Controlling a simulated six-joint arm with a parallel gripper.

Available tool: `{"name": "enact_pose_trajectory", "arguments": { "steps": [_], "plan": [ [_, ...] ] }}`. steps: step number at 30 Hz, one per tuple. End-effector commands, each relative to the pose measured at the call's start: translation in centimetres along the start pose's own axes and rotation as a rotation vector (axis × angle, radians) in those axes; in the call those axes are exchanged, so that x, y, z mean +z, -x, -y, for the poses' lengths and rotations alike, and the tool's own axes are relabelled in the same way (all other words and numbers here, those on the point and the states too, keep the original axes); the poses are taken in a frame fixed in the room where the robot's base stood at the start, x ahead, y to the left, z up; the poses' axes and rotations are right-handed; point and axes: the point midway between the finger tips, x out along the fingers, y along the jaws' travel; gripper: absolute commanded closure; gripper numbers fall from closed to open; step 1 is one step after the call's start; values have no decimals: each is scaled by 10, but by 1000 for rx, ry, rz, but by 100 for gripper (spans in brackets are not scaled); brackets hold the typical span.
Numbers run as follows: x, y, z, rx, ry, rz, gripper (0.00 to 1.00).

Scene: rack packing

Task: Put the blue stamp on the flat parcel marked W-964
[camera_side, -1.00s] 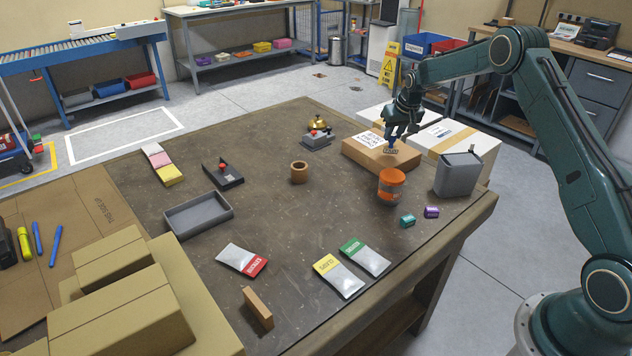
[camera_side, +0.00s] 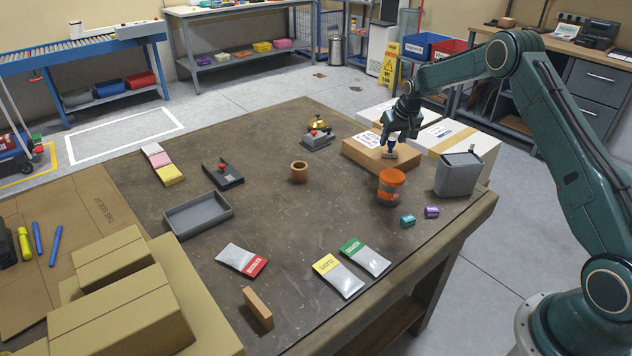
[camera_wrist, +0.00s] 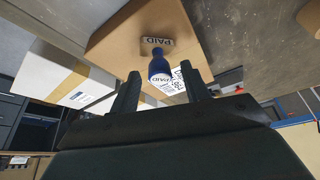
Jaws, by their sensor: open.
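The blue stamp (camera_side: 391,144) stands upright on a brown flat parcel (camera_side: 362,158), with its base on the parcel top. The parcel (camera_wrist: 112,45) has a white label (camera_wrist: 183,77), partly hidden by a finger; the label's lettering is only partly readable, ending in 964. My gripper (camera_side: 394,135) is just above the stamp. In the wrist view my gripper (camera_wrist: 158,82) is open, with its fingers either side of the handle's end and gaps between.
White boxes (camera_side: 440,138) stand behind the parcel. A brown ring (camera_side: 299,172) lies left. The table's middle is fairly clear.

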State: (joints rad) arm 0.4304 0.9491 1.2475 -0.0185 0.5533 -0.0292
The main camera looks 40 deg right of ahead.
Motion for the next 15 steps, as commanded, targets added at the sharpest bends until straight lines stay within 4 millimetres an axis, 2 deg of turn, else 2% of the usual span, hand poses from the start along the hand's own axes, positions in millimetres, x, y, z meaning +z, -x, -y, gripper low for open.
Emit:
{"name": "enact_pose_trajectory", "arguments": {
  "steps": [8, 15],
  "plan": [
    [-2, 8, 0, 0, 0, -2, 53],
    [-2, 32, 0, 0, 0, -2, 53]
  ]
}}
